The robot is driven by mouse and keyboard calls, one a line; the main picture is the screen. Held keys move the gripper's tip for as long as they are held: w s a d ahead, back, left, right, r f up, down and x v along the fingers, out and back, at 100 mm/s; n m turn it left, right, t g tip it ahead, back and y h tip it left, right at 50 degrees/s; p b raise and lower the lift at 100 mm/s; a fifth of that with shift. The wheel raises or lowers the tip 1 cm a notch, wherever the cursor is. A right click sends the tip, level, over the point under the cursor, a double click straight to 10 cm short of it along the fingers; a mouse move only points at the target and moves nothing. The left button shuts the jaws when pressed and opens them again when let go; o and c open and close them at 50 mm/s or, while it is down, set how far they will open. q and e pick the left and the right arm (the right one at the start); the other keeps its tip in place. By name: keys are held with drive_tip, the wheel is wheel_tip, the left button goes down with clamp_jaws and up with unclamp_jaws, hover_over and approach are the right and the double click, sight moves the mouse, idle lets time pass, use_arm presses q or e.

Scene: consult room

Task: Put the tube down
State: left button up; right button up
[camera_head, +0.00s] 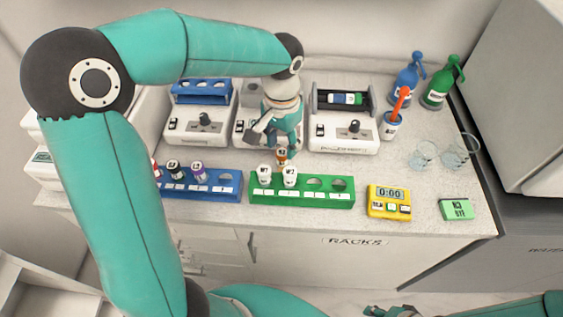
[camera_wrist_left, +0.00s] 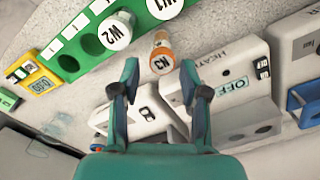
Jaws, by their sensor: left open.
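An orange-capped tube (camera_head: 282,157) is on the counter just behind the green rack. Its cap reads N3 in the left wrist view (camera_wrist_left: 161,60). My left gripper (camera_head: 280,146) is over the tube, pointing down. In the left wrist view its two fingers (camera_wrist_left: 159,75) are spread, with the tube between and just beyond the tips, and I see a gap on both sides. The tube's lower part is mostly hidden. My right gripper (camera_head: 384,311) shows only partly at the bottom edge; its jaws are unclear.
The green rack (camera_head: 303,196) holds two white-capped tubes at its left, with two empty holes at its right. A blue rack (camera_head: 203,196) holds several tubes. A yellow timer (camera_head: 389,209) stands right of the green rack. White machines (camera_head: 344,136) line the back. Glass beakers (camera_head: 424,155) stand at right.

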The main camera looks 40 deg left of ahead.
sight(282, 152)
use_arm(q)
drive_tip(key=shift+w+a+f+p, duration=0.1)
drive_tip(key=shift+f+p, duration=0.15)
drive_tip(key=shift+f, duration=0.75)
drive_tip(key=shift+w+f+p, duration=0.15)
drive_tip(key=shift+f+p, duration=0.1)
drive_tip(key=shift+f, duration=0.75)
drive_tip(key=shift+w+a+f+p, duration=0.1)
drive_tip(key=shift+f+p, duration=0.15)
drive_tip(key=shift+f, duration=0.75)
drive_tip(key=shift+s, duration=0.1)
drive_tip(key=c, duration=0.8)
